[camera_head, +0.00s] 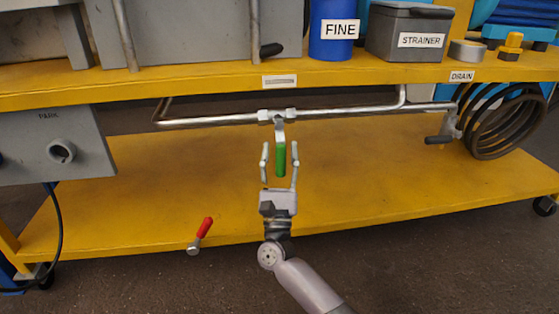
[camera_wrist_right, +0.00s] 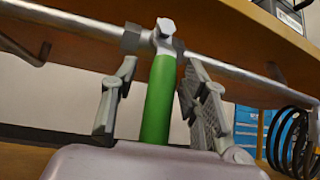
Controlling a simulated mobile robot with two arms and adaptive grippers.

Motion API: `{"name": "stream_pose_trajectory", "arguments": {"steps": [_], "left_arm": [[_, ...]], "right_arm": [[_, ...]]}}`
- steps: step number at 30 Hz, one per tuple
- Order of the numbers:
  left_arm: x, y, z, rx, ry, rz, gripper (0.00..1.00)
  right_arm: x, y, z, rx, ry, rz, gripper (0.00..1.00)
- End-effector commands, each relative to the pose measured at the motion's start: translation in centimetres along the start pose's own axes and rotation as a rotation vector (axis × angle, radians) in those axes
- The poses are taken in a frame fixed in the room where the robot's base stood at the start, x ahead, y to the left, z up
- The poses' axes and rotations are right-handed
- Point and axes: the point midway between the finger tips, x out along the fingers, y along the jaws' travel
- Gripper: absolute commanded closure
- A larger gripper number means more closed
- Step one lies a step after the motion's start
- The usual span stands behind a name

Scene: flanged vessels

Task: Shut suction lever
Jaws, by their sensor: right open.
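A lever with a green grip (camera_head: 281,160) hangs down from the valve on the horizontal silver pipe (camera_head: 215,120) under the upper yellow shelf. My right gripper (camera_head: 280,160) is open, with one finger on each side of the green grip. In the right wrist view the green grip (camera_wrist_right: 159,100) stands between the two open fingers (camera_wrist_right: 155,100), with a visible gap on each side. The label on the shelf edge above this valve is too small to read. My left gripper is not in view.
A red-handled lever (camera_head: 204,230) is at the front edge of the lower shelf (camera_head: 130,215). A black-handled lever (camera_head: 437,140) is on the right near a dark coil (camera_head: 505,120), below the DRAIN label (camera_head: 461,76). A grey PARK box (camera_head: 50,145) stands left. The lower shelf's middle is clear.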

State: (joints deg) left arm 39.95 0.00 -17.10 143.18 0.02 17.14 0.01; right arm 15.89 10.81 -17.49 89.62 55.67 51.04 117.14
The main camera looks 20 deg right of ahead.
Motion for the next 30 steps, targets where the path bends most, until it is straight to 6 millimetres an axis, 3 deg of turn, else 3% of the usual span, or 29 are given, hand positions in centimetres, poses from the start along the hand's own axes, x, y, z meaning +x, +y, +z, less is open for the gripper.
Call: {"name": "stream_pose_trajectory", "arguments": {"steps": [6,12,30], "left_arm": [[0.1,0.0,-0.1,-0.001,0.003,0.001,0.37],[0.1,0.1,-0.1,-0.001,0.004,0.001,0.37],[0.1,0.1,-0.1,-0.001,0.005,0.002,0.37]], "right_arm": [[3.1,0.1,3.3,0.006,-0.003,-0.004,0.59],[5.2,0.1,5.3,0.004,-0.001,-0.002,0.59],[5.8,0.2,5.9,0.001,0.001,0.001,0.59]]}}
